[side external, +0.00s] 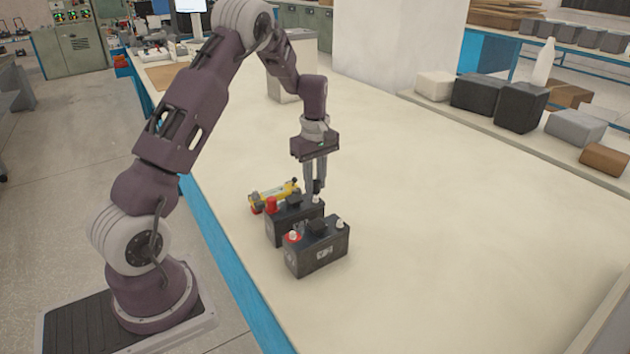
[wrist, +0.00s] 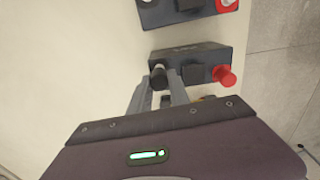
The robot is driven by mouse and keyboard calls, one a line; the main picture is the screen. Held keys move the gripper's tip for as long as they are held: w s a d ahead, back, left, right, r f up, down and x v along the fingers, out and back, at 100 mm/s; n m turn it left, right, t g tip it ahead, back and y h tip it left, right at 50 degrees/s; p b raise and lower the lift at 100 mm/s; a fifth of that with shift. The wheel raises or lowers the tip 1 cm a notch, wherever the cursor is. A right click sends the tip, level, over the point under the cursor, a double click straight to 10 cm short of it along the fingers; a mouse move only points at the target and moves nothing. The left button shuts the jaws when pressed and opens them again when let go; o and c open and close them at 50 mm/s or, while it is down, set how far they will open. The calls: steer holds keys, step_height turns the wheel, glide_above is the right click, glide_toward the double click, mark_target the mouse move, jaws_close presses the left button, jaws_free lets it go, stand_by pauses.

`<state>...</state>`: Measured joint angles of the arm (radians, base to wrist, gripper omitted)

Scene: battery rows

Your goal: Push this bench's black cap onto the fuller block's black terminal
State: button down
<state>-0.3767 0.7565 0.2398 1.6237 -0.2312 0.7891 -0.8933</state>
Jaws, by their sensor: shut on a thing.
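Two dark battery blocks stand side by side on the bench. The rear block (side external: 293,222), nearer my gripper in the wrist view (wrist: 200,54), has a red cap (side external: 271,205) on one terminal; the cap also shows in the wrist view (wrist: 224,76). Its other terminal (side external: 316,200) is pale and bare from the side. My gripper (side external: 315,188) points down, shut on the black cap (wrist: 158,76), just above that pale terminal. From these views I cannot tell whether they touch. The front block (side external: 318,252) has two bare pale posts, one ringed red (side external: 292,237).
A yellow object (side external: 272,194) with dark and red parts lies just behind the rear block. The pale bench top (side external: 450,230) is clear to the right. Several boxes and a white bottle (side external: 544,62) stand on a far shelf. A white pillar (side external: 385,45) rises at the back.

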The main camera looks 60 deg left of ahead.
steer(key=shift+f, duration=0.15)
steer(key=shift+f, duration=0.5)
steer(key=shift+f, duration=0.8)
stand_by(1.2)
steer(key=c, duration=1.1)
jaws_free()
steer(key=shift+c, duration=0.2)
steer(key=shift+o, duration=0.3)
steer(key=o, duration=0.4)
steer(key=shift+r, duration=3.5)
